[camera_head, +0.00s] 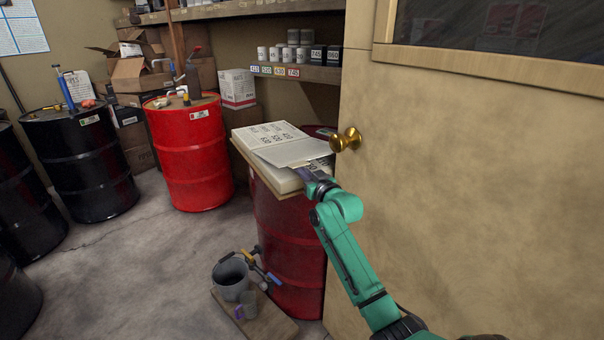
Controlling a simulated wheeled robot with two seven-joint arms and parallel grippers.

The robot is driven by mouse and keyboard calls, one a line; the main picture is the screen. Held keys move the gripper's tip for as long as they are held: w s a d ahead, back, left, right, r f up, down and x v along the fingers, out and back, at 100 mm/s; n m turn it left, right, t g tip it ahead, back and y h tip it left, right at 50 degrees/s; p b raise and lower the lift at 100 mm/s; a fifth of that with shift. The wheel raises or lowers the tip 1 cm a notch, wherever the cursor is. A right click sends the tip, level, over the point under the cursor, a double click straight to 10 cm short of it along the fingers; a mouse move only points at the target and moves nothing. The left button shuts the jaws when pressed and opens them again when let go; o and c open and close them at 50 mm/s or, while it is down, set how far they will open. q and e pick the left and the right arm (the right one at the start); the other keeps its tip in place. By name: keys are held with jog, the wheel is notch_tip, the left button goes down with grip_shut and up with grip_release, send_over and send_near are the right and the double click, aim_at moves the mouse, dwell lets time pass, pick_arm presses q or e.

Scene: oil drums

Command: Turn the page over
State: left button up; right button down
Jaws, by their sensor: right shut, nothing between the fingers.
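An open book (262,133) with printed pages lies on top of a dark red drum (283,232), close to the door. One page (293,152) slants up from the book's right part, its lower side over the thick page stack. My right gripper (309,172), at the end of my green arm, is at the book's right edge, by that page. It is shut with nothing held. The fingertips are small and partly lost against the page edge, so I cannot tell whether they touch the page. My left gripper is not in view.
A tan door (470,200) with a brass knob (346,140) stands right beside the book and my right arm. A grey bucket (232,280) sits on a board at the drum's foot. A bright red drum (190,150) and black drums (78,160) stand left; floor between is clear.

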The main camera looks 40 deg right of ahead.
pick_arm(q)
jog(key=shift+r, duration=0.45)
pick_arm(e)
jog(key=shift+r, duration=0.5)
jog(key=w+r+p, duration=0.1)
jog(key=r, duration=0.1)
jog(key=w+r+p, duration=0.1)
jog(key=r+p, duration=0.1)
jog(key=w+r+p, duration=0.1)
jog(key=r, duration=0.2)
jog(key=shift+w+d, duration=0.2)
jog(key=shift+d, duration=0.05)
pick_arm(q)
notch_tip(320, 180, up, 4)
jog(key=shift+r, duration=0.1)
pick_arm(e)
jog(key=shift+w, duration=0.1)
pick_arm(q)
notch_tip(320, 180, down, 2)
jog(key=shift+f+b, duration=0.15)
jog(key=shift+b, duration=0.9)
pick_arm(e)
jog(key=w+d+r, duration=0.1)
jog(key=w+r, duration=0.4)
jog(key=w, duration=0.3)
jog(key=shift+s+d, duration=0.1)
